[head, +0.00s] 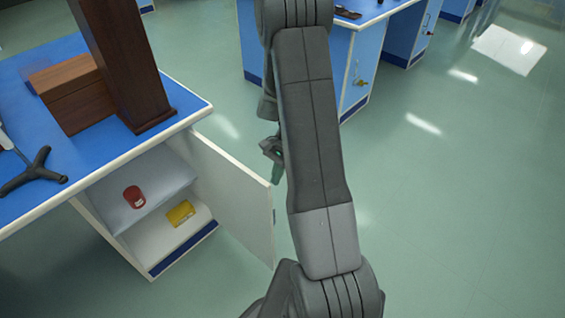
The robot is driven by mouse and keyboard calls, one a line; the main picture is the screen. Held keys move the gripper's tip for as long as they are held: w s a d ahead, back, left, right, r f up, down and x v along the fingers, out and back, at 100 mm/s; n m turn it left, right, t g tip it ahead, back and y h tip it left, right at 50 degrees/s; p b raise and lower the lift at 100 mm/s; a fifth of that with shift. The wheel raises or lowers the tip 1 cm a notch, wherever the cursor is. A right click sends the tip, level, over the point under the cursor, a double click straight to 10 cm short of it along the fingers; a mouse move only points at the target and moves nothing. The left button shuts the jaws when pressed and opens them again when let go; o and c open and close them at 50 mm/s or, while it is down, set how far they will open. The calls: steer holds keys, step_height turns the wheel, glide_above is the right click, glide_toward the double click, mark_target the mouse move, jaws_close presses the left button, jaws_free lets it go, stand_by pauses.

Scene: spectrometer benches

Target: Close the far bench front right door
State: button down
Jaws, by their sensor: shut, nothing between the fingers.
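A white cabinet door (236,197) stands wide open at the right end of the blue-topped bench (185,97) on the left. A small handle shows near its free edge. I cannot tell from this view alone whether this is the far bench. My arm crosses the middle of the picture and hides part of the floor and the bench behind. My gripper (276,172) is small and partly hidden behind my arm, just beyond the door's free upper corner. It is shut and empty. I cannot tell whether it touches the door.
The open cabinet holds a red can (134,197) on its shelf and a yellow item (180,213) below. A dark wooden block and post (128,65) and a black stand foot (36,172) rest on the bench. Another blue bench (358,75) stands behind. Green floor is clear at right.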

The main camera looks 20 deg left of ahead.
steer(key=shift+s+a+r, duration=0.1)
steer(key=shift+s+a, duration=0.1)
steer(key=shift+s, duration=0.4)
steer(key=shift+s+a, duration=0.2)
steer(key=shift+s, duration=0.4)
steer(key=shift+s, duration=0.1)
